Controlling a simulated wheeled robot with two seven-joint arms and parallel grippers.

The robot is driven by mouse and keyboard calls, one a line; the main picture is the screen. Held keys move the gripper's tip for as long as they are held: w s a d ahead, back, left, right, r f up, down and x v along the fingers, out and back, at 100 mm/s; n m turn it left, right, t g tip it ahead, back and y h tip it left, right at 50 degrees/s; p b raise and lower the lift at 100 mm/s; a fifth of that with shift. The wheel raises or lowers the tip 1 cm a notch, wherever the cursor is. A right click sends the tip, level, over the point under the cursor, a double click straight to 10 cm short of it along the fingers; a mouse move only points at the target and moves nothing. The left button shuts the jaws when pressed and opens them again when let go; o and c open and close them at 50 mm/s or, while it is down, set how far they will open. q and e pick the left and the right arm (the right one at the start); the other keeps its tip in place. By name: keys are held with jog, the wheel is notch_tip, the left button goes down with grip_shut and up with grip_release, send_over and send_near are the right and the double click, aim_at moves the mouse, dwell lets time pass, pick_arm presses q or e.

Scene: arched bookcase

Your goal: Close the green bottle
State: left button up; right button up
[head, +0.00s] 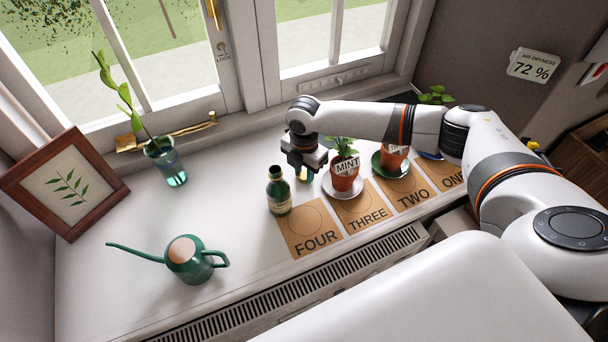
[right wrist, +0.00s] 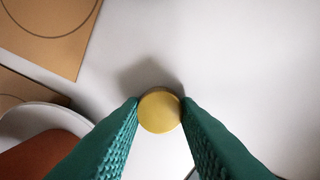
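The green bottle (head: 278,194) stands upright on the white sill, at the left end of the row of cards. Its neck top looks dark, with no gold cap on it. My right gripper (head: 302,174) is just right of and behind the bottle, pointing down, apart from it. In the right wrist view, its green fingertips (right wrist: 161,108) press on both sides of a round gold cap (right wrist: 160,112). I cannot tell how high the cap is above the sill. The bottle does not show in the right wrist view. My left gripper is not in view.
A potted mint (head: 344,176) on a white saucer stands close right of the gripper; another pot (head: 393,158) is beyond. Numbered cards (head: 312,232) line the front edge. A green watering can (head: 190,260), glass vase (head: 167,163) and picture frame (head: 67,184) are left.

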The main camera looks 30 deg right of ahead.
aim_at(304, 174)
jog(key=c, duration=0.3)
jog(key=shift+r, duration=0.1)
notch_tip(304, 174, up, 10)
jog(key=shift+f, duration=0.1)
dwell(0.5)
